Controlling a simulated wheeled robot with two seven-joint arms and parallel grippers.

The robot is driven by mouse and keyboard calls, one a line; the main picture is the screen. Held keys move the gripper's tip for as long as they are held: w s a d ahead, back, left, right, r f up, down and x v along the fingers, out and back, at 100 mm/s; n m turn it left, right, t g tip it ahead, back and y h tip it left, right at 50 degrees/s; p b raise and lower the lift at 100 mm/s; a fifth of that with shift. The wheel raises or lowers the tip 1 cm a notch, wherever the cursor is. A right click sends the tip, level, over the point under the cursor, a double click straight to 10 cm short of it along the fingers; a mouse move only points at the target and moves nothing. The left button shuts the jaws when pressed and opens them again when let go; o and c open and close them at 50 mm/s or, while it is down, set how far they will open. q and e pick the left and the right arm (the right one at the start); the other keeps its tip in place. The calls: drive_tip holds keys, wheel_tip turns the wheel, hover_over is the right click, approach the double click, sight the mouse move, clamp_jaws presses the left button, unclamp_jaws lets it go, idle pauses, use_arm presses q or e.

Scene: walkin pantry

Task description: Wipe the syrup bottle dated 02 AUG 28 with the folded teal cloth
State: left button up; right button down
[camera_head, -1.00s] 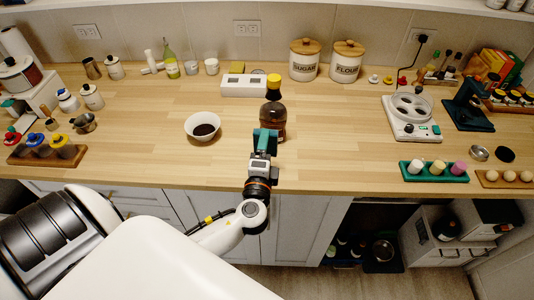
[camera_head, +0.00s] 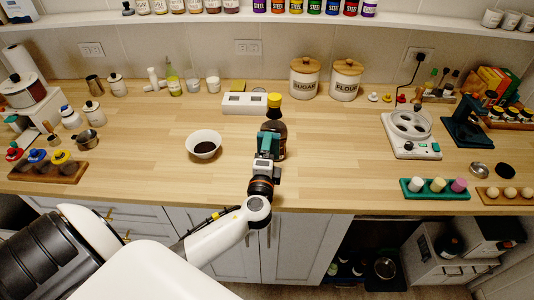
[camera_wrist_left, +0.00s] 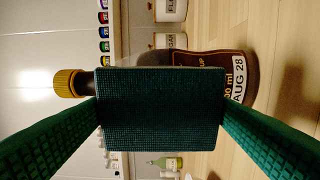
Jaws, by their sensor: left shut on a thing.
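The syrup bottle (camera_head: 277,128) is dark brown with a yellow cap and stands upright on the counter. In the left wrist view the bottle (camera_wrist_left: 238,62) lies sideways, and its label reads "AUG 28"; the rest of the date is not visible. My left gripper (camera_head: 268,143) is shut on the folded teal cloth (camera_wrist_left: 160,110), held flat between its two green-padded fingers. The cloth is directly in front of the bottle and covers part of its label; I cannot tell whether they touch. My right gripper is not in view.
A white bowl with dark contents (camera_head: 204,144) stands left of the bottle. A white box (camera_head: 245,103) is just behind it. Sugar (camera_head: 304,78) and flour (camera_head: 346,80) canisters stand at the back. The counter right of the bottle is clear up to a white appliance (camera_head: 411,134).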

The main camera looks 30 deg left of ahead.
use_arm(q)
drive_tip(key=shift+x, duration=1.05)
idle(0.4)
drive_tip(key=shift+d, duration=0.15)
drive_tip(key=shift+w+d+b, duration=0.35)
drive_tip(key=shift+d, duration=0.35)
drive_tip(key=shift+w+d+b, duration=0.35)
drive_tip(key=shift+d, duration=0.4)
drive_tip(key=shift+w+d, duration=0.1)
drive_tip(key=shift+s+a, duration=0.25)
drive_tip(key=shift+a, duration=0.35)
drive_tip(key=shift+s+a, duration=0.25)
drive_tip(key=shift+a, duration=0.35)
drive_tip(key=shift+s+a, duration=0.25)
drive_tip(key=shift+a, duration=0.3)
drive_tip(key=shift+v, duration=2.95)
drive_tip(key=shift+d, duration=0.1)
